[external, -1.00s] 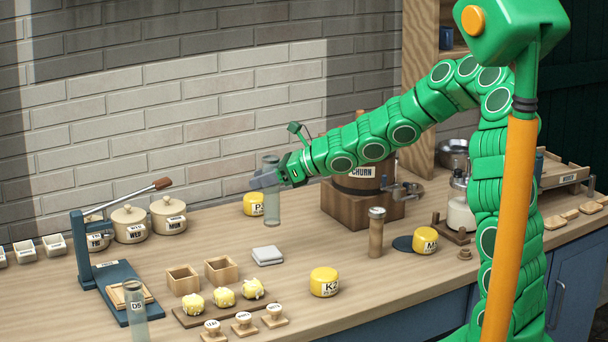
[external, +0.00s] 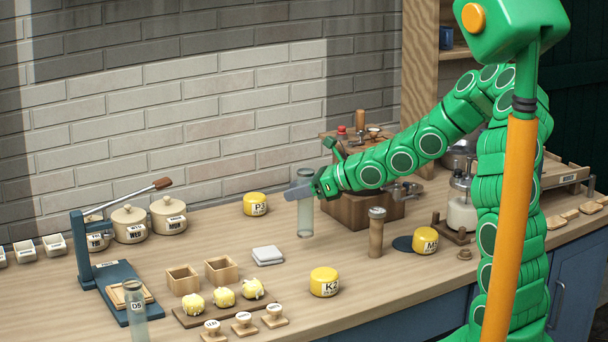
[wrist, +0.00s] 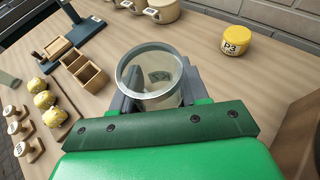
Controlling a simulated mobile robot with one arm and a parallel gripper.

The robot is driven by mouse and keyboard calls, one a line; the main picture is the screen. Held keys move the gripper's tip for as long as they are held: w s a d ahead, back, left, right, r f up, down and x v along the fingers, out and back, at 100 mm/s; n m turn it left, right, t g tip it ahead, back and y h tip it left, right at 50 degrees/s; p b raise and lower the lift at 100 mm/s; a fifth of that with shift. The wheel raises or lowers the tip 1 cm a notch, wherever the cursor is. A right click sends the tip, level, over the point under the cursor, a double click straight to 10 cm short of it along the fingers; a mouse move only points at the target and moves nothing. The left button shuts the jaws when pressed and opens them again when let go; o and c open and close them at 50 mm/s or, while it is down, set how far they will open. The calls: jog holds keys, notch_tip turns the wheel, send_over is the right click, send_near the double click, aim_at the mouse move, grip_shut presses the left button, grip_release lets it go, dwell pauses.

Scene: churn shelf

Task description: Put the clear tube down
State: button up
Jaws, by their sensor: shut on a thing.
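The gripper is shut on the tube. The counter top (external: 240,295) is bare around the tube's foot.
A yellow pot marked P3 (external: 255,204) stands to the left, also in the wrist view (wrist: 236,42). A white square pad (external: 267,255) lies front left. A yellow pot (external: 324,282) is in front. Another clear tube (external: 137,312) stands front left.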

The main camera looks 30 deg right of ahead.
jog(key=shift+f, duration=2.1)
jog(key=o, duration=1.1)
jog(key=shift+v, duration=6.05)
jog(key=shift+a+r, duration=0.1)
jog(key=shift+r, duration=0.15)
